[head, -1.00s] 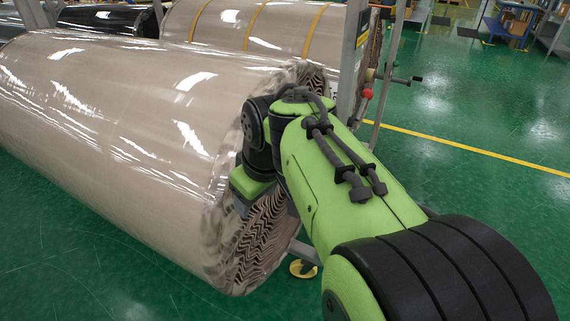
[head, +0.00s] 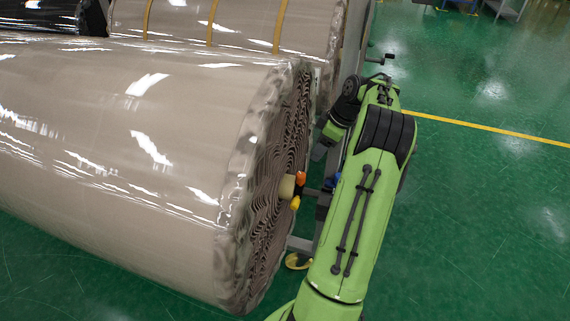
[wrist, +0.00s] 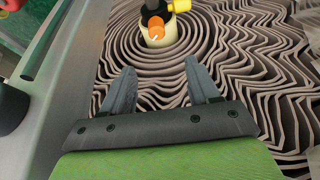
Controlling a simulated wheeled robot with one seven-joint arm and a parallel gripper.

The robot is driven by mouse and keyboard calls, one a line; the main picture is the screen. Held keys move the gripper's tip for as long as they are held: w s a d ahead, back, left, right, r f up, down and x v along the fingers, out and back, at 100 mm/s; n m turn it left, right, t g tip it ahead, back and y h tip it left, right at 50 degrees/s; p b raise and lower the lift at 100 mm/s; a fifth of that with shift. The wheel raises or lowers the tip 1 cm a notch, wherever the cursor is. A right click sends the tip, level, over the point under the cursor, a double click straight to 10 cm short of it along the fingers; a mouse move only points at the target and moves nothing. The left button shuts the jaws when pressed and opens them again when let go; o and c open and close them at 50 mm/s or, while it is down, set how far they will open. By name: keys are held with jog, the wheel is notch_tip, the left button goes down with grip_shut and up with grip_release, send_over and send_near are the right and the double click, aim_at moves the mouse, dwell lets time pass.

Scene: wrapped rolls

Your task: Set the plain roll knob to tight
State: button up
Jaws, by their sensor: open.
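The plain roll (head: 120,130) is the near, clear-wrapped beige roll without straps. A pale core (head: 286,187) is at the centre of its layered end face, with an orange knob (head: 300,178) and a yellow part (head: 294,202) beside it. In the wrist view the orange knob (wrist: 155,31) bears a white mark, and the yellow part (wrist: 199,10) is cut by the top edge. I cannot read the setting. My gripper (wrist: 160,72) is open and empty, its fingers pointing toward the core, apart from the knob.
A second roll with yellow straps (head: 212,20) lies behind, with a black roll (head: 60,15) at the far left. A grey stand frame (head: 357,40) rises close beside my arm, and its post (wrist: 50,120) borders the wrist view's left. Green floor is open at the right.

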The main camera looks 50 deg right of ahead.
aim_at(302, 174)
jog(key=b+x, duration=0.1)
jog(key=x, duration=0.4)
jog(key=b+x, duration=0.2)
jog(key=x, duration=0.3)
jog(key=b+x, duration=0.1)
jog(key=x, duration=0.4)
jog(key=shift+s+d+f, duration=0.1)
jog(key=shift+d+f, duration=0.2)
jog(key=shift+f, duration=0.15)
jog(key=c, duration=1)
